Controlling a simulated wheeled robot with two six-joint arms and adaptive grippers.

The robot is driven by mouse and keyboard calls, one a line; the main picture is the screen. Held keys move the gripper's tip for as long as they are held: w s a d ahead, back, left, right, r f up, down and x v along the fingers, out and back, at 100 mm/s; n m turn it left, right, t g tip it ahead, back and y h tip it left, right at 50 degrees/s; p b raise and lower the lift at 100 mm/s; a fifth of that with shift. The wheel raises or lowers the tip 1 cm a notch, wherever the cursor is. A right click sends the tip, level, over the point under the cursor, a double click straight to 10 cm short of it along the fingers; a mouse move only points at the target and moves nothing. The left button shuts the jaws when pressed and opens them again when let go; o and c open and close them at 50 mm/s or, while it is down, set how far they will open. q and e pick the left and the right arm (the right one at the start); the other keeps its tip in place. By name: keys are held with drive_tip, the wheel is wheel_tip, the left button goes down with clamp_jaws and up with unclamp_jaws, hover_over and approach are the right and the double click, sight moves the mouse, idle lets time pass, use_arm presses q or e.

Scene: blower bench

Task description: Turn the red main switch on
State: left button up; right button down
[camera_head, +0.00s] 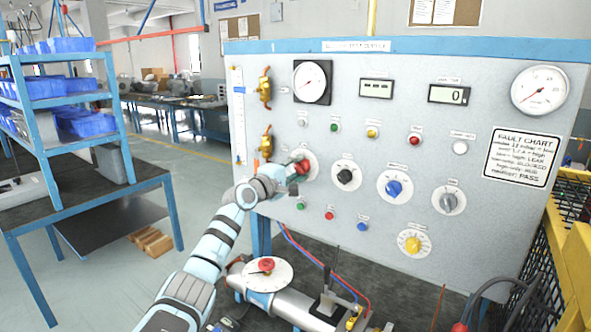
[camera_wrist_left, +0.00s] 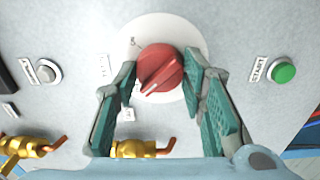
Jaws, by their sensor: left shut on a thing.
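The red main switch (camera_head: 302,167) is a round red knob on a white disc, on the left part of the grey panel (camera_head: 282,95). In the left wrist view the red knob (camera_wrist_left: 160,68) sits between the two green fingers of my left gripper (camera_wrist_left: 160,75), with its raised grip bar slanting. My left gripper (camera_head: 292,176) is at the panel, shut on the knob, and covers part of the disc in the head view. My right gripper is not in view.
A black knob (camera_head: 345,175), a blue knob (camera_head: 394,188) and a grey knob (camera_head: 448,202) stand to the right of the switch. Brass valves (camera_head: 265,88) are on the panel's left edge. A pipe with a red-handled dial (camera_head: 267,272) lies on the bench below.

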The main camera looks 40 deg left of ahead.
use_arm(q)
drive_tip(key=shift+r, duration=0.1)
drive_tip(key=m+b, duration=0.2)
drive_tip(key=m, duration=0.1)
drive_tip(key=m+b, duration=0.2)
drive_tip(key=m, duration=0.3)
drive_tip(key=m+b, duration=0.1)
drive_tip(key=m, duration=0.4)
drive_tip(key=shift+r, duration=0.1)
drive_tip(key=shift+r+m+b, duration=0.1)
drive_tip(key=shift+m+b, duration=0.5)
drive_tip(key=shift+m, duration=1.8)
